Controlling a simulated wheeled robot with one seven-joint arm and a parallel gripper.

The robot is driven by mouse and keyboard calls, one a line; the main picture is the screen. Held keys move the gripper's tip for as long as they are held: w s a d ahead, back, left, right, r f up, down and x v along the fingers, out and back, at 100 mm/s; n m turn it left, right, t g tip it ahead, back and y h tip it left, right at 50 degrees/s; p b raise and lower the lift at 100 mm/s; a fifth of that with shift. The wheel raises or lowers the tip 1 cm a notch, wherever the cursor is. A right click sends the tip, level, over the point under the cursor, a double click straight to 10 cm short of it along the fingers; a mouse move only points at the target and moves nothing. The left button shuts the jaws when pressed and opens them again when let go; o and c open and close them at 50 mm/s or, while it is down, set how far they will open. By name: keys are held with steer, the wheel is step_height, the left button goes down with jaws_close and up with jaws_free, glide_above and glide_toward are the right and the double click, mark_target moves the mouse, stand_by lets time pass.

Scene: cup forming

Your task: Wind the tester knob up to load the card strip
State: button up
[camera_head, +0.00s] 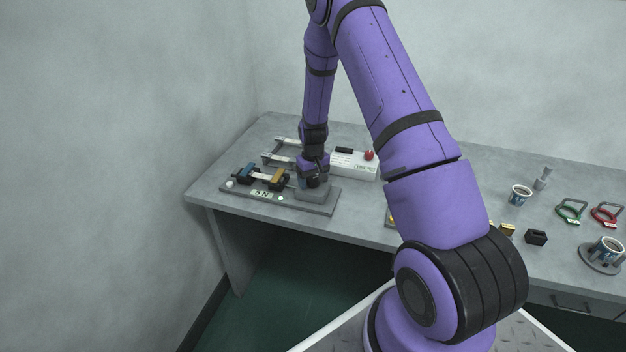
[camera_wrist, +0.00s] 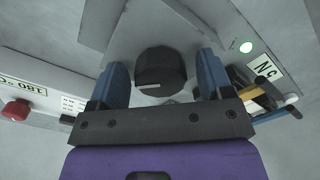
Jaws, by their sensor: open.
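The tester (camera_head: 285,202) is a dark grey base plate near the table's left front edge. Its black round knob (camera_wrist: 160,70) has a white pointer line and stands on a grey block at the plate's right end. My gripper (camera_wrist: 163,82) is above the knob, with its two blue fingers open, one on each side of it. Gaps show between the fingers and the knob. In the head view my wrist covers most of the knob. A pale card strip (camera_head: 264,177) appears to lie between the clamps on the tester.
A white box (camera_head: 353,165) with a red button (camera_head: 369,155) stands behind the tester, beside a pale metal frame (camera_head: 281,150). Cups (camera_head: 520,195), green (camera_head: 571,211) and red (camera_head: 606,215) handled tools and a black block (camera_head: 536,237) are at the right.

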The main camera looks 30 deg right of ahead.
steer(key=c, duration=0.9)
steer(key=shift+m, duration=0.3)
steer(key=shift+m, duration=2.6)
steer(key=o, duration=0.9)
